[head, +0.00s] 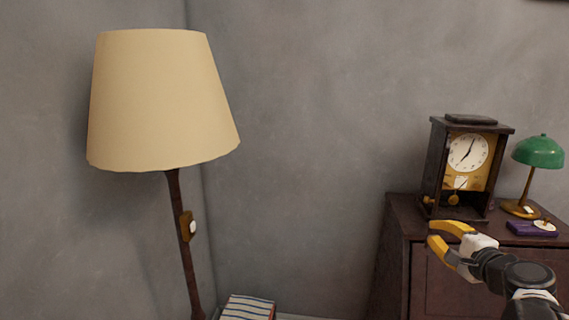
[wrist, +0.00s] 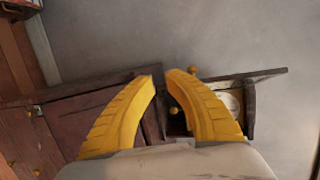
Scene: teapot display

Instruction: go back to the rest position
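My gripper (head: 434,233) is at the lower right of the head view, in front of the dark wooden cabinet and below the clock. Its two yellow fingers also show in the wrist view (wrist: 161,78), with a narrow gap between the tips. Nothing shows between them, so it is partly open and empty. My arm reaches in from the lower right corner.
The dark cabinet (head: 398,245) bears a pendulum clock (head: 466,155), a green lamp (head: 538,152) and a purple box (head: 530,229). A floor lamp (head: 160,100) stands at left. A striped thing (head: 248,307) lies low in the middle. Grey wall lies behind.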

